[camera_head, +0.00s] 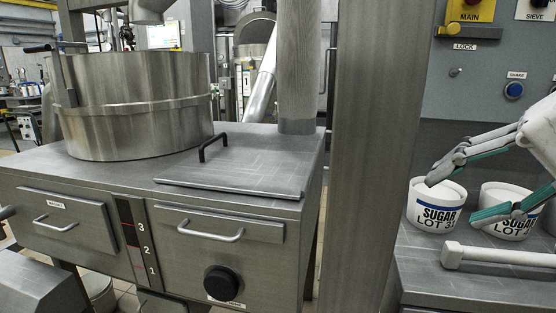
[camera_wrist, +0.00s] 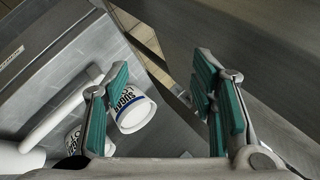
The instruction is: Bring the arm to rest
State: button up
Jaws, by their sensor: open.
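My gripper (camera_head: 457,195) reaches in from the right edge in the head view, its teal-padded fingers spread wide with nothing between them. It hangs close by two white tubs with blue bands, lettered SUGAR LOT 31. One finger is over the left tub (camera_head: 430,215); the other passes in front of the right tub (camera_head: 506,194) and hides part of it. In the wrist view my gripper (camera_wrist: 162,75) is open too. A tub (camera_wrist: 137,115) shows beyond the left finger, and another tub (camera_wrist: 72,140) is partly hidden at lower left. I cannot tell whether a finger touches a tub.
A pale bar (camera_head: 500,258) lies across the counter (camera_head: 470,285) in front of the tubs. A grey panel (camera_head: 490,75) with switches stands behind. A wide steel post (camera_head: 370,150) separates this counter from the steel cabinet (camera_head: 240,160) bearing a large round vessel (camera_head: 140,100).

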jog(key=s+a+f+n+g+h, duration=0.2)
jog(key=s+f+n+g, duration=0.2)
jog(key=s+f, duration=0.4)
jog(key=s+a+f+n+g+h, duration=0.2)
jog(key=s+f+n+g, duration=0.15)
jog(key=s+f, duration=0.5)
notch_tip(320, 180, up, 24)
jog(key=t+p, duration=0.4)
jog(key=p, duration=1.8)
jog(key=shift+w+d+p, duration=0.25)
jog(key=shift+w+p, duration=0.05)
jog(key=shift+r+n, duration=0.1)
jog(key=shift+n, duration=0.15)
